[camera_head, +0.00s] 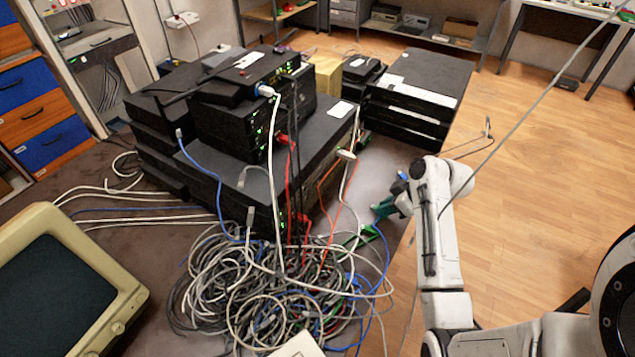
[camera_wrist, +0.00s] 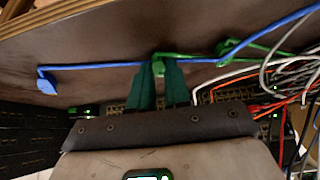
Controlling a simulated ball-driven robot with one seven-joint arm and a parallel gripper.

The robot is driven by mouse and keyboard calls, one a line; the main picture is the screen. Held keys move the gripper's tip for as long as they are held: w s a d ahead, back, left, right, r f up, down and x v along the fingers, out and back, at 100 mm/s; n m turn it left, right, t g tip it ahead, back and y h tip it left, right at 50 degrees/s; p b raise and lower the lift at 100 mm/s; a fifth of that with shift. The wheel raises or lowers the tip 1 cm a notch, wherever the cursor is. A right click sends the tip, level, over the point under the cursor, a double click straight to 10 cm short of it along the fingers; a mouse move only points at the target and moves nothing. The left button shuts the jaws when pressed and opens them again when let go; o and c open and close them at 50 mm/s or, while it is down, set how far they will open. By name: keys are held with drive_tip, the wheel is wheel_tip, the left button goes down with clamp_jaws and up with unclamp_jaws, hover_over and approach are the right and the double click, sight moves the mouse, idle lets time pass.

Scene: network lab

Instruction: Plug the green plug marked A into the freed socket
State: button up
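My gripper (camera_wrist: 160,82) shows in the wrist view with its two dark green fingers close together. A green plug (camera_wrist: 158,68) sits between the fingertips, and the fingers appear shut on it. Its green cable runs off to the right. No letter can be read on it. In the head view my gripper (camera_head: 383,209) is low at the right side of the equipment stack, above the table's right part; the plug is not clear there. In the wrist view a row of dark ports (camera_wrist: 118,105) lies partly hidden behind my gripper. I cannot tell which socket is free.
A blue cable (camera_wrist: 105,67) crosses close to the fingertips and ends in a loose blue plug (camera_wrist: 47,84). Red and white cables run at the right. A large cable tangle (camera_head: 265,295) lies before the black equipment stack (camera_head: 320,150). An old monitor (camera_head: 65,285) stands at left.

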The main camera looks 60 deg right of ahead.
clamp_jaws()
drive_tip(key=shift+r, duration=0.15)
drive_tip(key=shift+r+p, duration=2.4)
drive_tip(key=shift+p, duration=0.1)
drive_tip(key=shift+c, duration=0.5)
unclamp_jaws()
clamp_jaws()
drive_tip(key=shift+w+f, duration=0.1)
